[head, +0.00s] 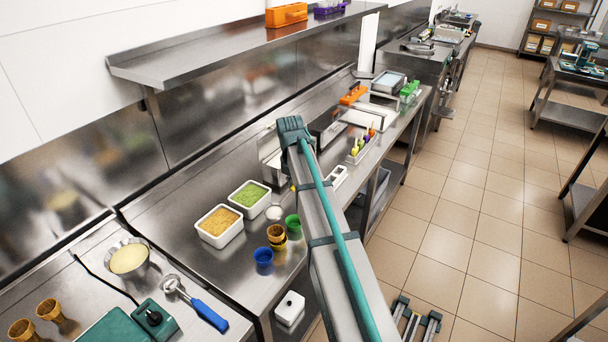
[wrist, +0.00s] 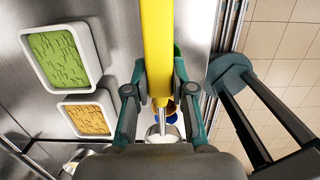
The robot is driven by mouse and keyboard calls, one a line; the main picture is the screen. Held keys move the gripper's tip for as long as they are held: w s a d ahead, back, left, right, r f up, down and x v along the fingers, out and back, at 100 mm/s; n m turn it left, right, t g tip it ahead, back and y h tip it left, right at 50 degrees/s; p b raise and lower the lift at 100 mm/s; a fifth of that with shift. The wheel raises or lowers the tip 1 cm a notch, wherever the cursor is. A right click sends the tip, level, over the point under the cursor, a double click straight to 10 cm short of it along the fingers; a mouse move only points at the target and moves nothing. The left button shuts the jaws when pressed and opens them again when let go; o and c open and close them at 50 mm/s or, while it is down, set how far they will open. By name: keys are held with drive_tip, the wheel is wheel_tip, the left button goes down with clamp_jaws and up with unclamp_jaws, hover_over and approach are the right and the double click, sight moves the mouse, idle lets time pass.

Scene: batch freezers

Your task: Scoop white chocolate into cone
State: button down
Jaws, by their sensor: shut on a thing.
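My gripper (wrist: 159,92) is shut on a long yellow handle (wrist: 158,45) in the wrist view. A pale, metallic scoop head (wrist: 162,133) shows at the handle's lower end. A round white shape (head: 274,212) near the green tub in the head view may be this scoop head; I cannot tell for sure. My arm hides the gripper in the head view. A brown cone (head: 276,232) stands upright in a yellow holder on the counter. Part of a cone (wrist: 170,107) shows behind the scoop head in the wrist view. No tub clearly labelled white chocolate can be made out.
A green-filled tub (head: 265,187) and an orange-filled tub (head: 200,232) stand left of the cone. A blue cup (head: 263,257) and a green cup (head: 292,222) flank it.

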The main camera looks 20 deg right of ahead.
drive_tip(key=shift+s+a+f, duration=0.15)
drive_tip(key=shift+s+f, duration=0.1)
drive_tip(key=shift+s, duration=0.1)
drive_tip(key=shift+w+f+b, duration=0.1)
drive_tip(key=shift+f+b, duration=0.25)
drive_tip(key=shift+f, duration=0.55)
drive_tip(key=t+y+b, duration=0.1)
drive_tip(key=t+b, duration=0.1)
drive_tip(key=b, duration=0.1)
drive_tip(key=s+f+t+y+b, duration=0.1)
drive_tip(key=t+y+b, duration=0.1)
drive_tip(key=b, duration=0.2)
drive_tip(key=d+t+y+b, duration=0.1)
drive_tip(key=t+b, duration=0.1)
drive_tip(key=b, duration=0.2)
drive_tip(key=shift+s+d+f+y, duration=0.1)
drive_tip(key=shift+s+f+y, duration=0.2)
drive_tip(key=shift+m+b, duration=0.3)
drive_tip(key=shift+b, duration=0.6)
drive_tip(key=t+b, duration=0.1)
drive_tip(key=b, duration=0.2)
drive_tip(key=t+y+b, duration=0.1)
drive_tip(key=b, duration=0.2)
drive_tip(key=t+y+b, duration=0.1)
drive_tip(key=b, duration=0.2)
drive_tip(key=shift+s+d+f, duration=0.25)
drive_tip(key=shift+f, duration=0.05)
